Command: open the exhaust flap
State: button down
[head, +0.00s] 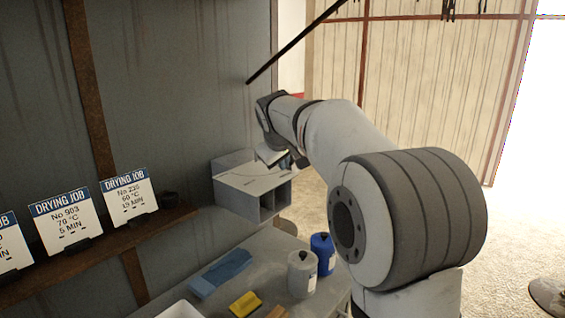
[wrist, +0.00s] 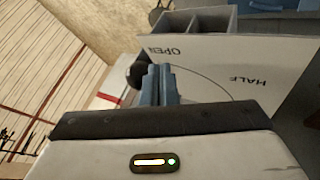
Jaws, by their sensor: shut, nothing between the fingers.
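A grey box (head: 238,188) stands at the back end of the table, against the dark wall. Its top panel (wrist: 215,60) carries the words OPEN and HALF and a curved line, seen in the wrist view. My gripper (wrist: 160,70) is shut, with its blue fingers together and nothing between them. A dark rounded knob (wrist: 137,73) shows just left of the fingers, near the word OPEN; I cannot tell whether they touch. In the head view my gripper (head: 287,162) is over the right part of the box's top. The flap itself cannot be made out.
Open compartments (wrist: 195,20) show in the box's side. Drying job cards (head: 128,197) stand on a wall shelf at left.

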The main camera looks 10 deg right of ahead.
jog(key=shift+s+a+f+b, duration=0.35)
jog(key=shift+s+a+b, duration=0.15)
jog(key=shift+s+b, duration=0.15)
jog(key=shift+s+a+f+b, duration=0.3)
jog(key=shift+s+a+b, duration=0.2)
jog(key=shift+s, duration=0.1)
jog(key=s+d+b+v, duration=0.1)
jog(key=d+v, duration=0.1)
jog(key=v, duration=0.8)
jog(key=s+d+f+m+g+y, duration=0.2)
jog(key=s+f+m+g, duration=0.2)
jog(key=s+f, duration=2.3)
jog(key=shift+s+d+m, duration=0.35)
jog(key=shift+s+m, duration=0.35)
jog(key=shift+s, duration=0.15)
jog(key=shift+f, duration=0.1)
